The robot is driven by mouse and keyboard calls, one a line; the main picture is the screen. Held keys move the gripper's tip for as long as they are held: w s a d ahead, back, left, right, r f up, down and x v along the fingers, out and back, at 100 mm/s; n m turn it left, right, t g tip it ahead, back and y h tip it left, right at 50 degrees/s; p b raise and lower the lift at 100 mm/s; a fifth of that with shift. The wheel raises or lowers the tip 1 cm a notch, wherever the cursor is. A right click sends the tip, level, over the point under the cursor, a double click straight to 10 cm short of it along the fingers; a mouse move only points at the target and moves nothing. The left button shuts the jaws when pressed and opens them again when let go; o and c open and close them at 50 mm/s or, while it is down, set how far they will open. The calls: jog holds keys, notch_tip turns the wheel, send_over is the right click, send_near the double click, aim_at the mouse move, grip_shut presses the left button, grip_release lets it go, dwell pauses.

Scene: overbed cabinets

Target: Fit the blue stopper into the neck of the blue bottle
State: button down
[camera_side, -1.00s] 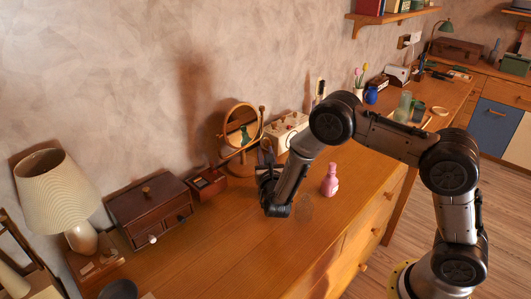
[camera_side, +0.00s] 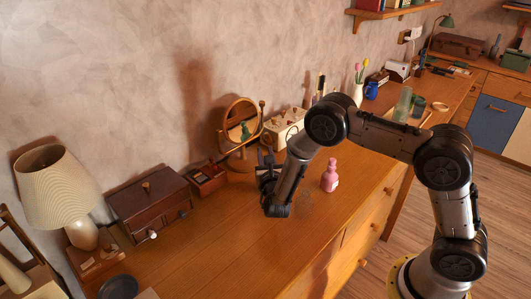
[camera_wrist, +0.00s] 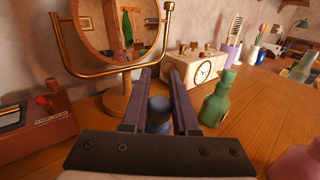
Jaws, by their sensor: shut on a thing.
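My gripper (camera_wrist: 161,72) is shut on a small dark-blue rounded piece (camera_wrist: 159,116), which shows between the fingers in the wrist view and appears to be the blue stopper. Its lower end is hidden by the gripper body. In the side view my gripper (camera_side: 267,160) is above the desk in front of the round mirror, with its fingers towards the wall. The held piece cannot be made out there. I cannot clearly identify the blue bottle in either view; part of the desk is hidden behind my gripper and arm.
A green bottle (camera_wrist: 216,100) stands just right of the fingers. A pink bottle (camera_side: 330,176) stands farther right. The mirror (camera_side: 240,128), cream clock box (camera_side: 284,130) and red box (camera_side: 207,180) line the wall.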

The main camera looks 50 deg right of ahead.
jog(key=shift+f, duration=0.1)
jog(key=c, duration=0.6)
grip_release()
jog(key=shift+a, duration=0.1)
jog(key=v, duration=1.3)
jog(key=shift+s, duration=0.35)
jog(key=shift+a, duration=0.1)
